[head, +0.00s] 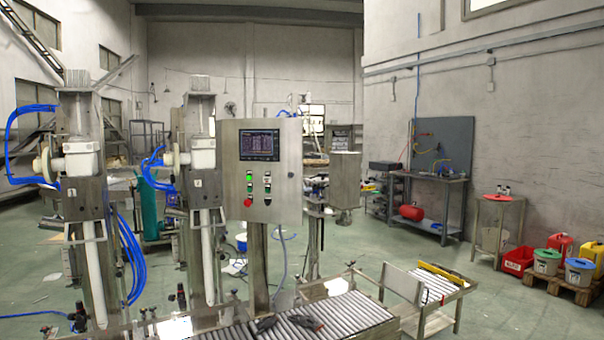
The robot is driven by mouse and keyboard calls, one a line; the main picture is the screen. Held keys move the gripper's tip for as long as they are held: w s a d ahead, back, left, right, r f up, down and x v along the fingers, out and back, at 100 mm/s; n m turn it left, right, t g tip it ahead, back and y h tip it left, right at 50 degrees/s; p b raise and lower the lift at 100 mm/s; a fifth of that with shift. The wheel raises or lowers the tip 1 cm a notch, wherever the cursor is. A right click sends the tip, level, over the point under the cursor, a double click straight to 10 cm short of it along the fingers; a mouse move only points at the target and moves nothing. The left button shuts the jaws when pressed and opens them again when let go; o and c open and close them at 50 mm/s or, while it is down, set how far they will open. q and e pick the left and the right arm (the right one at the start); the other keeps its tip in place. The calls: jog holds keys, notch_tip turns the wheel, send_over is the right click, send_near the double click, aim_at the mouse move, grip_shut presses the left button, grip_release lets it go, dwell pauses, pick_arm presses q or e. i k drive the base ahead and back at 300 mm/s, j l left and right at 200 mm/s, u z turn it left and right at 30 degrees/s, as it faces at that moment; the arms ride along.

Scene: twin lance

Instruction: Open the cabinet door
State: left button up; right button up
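The cabinet is a grey metal control box (285,190) on a post in the middle of the head view. Its front door (240,192) faces me and looks shut. The door carries a dark display (259,145), a few green lit buttons (250,183) and a red round button (248,202). I cannot make out a handle or the hinges at this size.
Two tall filling columns (80,160) (200,150) with blue hoses stand left of the cabinet. A roller conveyor (345,311) runs in front and below, with dark items (305,321) on it. A workbench (438,180) and buckets (547,262) stand right. Floor at lower right is open.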

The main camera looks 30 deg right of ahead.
aim_at(285, 195)
jog(key=i+l, duration=0.35)
jog(key=l, duration=0.15)
jog(key=i+l, duration=0.4)
jog(key=l, duration=0.15)
